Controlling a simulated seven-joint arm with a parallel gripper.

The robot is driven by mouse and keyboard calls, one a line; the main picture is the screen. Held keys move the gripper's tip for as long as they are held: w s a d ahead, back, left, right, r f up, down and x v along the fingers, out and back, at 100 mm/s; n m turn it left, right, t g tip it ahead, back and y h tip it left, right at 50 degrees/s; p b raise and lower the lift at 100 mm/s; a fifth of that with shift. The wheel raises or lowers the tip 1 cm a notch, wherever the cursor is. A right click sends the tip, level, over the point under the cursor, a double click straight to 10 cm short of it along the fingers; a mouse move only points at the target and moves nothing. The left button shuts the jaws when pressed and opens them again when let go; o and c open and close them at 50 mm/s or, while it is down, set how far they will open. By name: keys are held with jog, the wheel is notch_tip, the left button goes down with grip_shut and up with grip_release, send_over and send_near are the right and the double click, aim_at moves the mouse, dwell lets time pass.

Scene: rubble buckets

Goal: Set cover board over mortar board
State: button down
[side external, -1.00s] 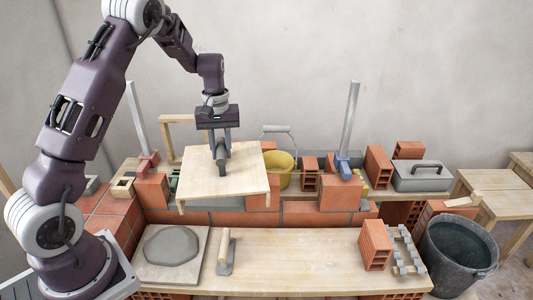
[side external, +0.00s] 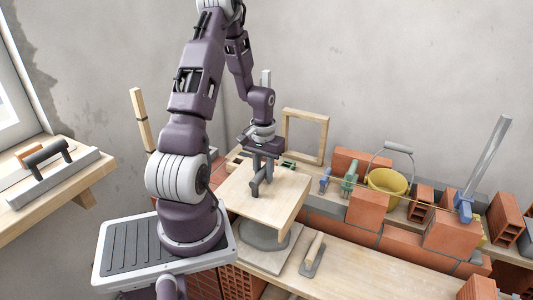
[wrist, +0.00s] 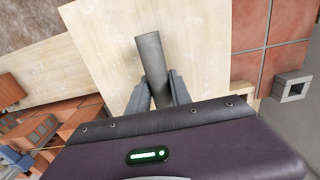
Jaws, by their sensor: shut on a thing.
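The cover board (side external: 258,208) is a pale wooden panel with a grey handle (side external: 262,176) on top and a lip along its edge. My gripper (side external: 262,174) is shut on that handle and holds the board up. In the wrist view the fingers (wrist: 158,92) close on the grey bar, with the board (wrist: 205,45) beneath. The mortar board (side external: 276,258) lies on the plank bench below, with a round grey patch of mortar (side external: 262,235) on it. The cover board hangs above and hides part of both. I cannot tell the exact height of the gap.
A trowel (side external: 313,255) with a wooden handle lies right of the mortar board on the bench (side external: 350,265). Behind are a low brick wall (side external: 370,207), a yellow bucket (side external: 388,182) and an upright wooden frame (side external: 304,135).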

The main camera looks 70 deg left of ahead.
aim_at(264, 187)
notch_tip(264, 187, down, 9)
jog(key=shift+r, duration=0.1)
jog(key=shift+f, duration=2.95)
jog(key=shift+f, duration=0.35)
jog(key=shift+f, duration=0.25)
jog(key=shift+f, duration=0.4)
jog(key=c, duration=1.1)
grip_release()
